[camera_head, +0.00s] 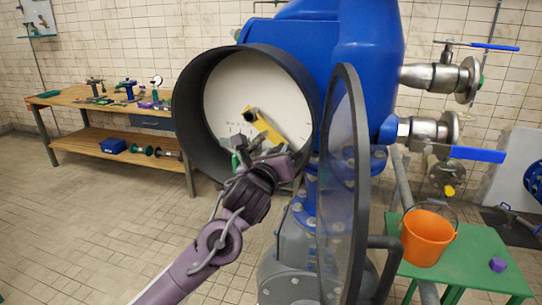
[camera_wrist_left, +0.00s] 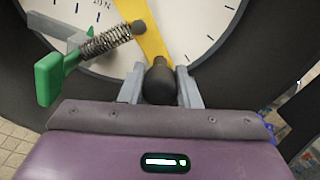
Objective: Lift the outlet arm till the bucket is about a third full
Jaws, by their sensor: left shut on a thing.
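A yellow arm (camera_head: 266,127) lies across the white dial face inside the big round black housing. It also shows in the left wrist view (camera_wrist_left: 153,38), with a black knob (camera_wrist_left: 158,84) at its near end. My left gripper (camera_head: 264,154) reaches into the open housing, and its two fingers sit on either side of the knob, shut on it. An orange bucket (camera_head: 428,240) stands upright on a green table at the right. How full it is cannot be made out. My right gripper is not in view.
A glass-paned round door (camera_head: 343,190) stands open right of the housing. A green-handled spring piece (camera_wrist_left: 75,65) sits beside my left fingers. Blue-handled valves (camera_head: 476,154) are above the green table (camera_head: 463,265), which also holds a purple block (camera_head: 497,265). A wooden workbench (camera_head: 72,97) stands far left.

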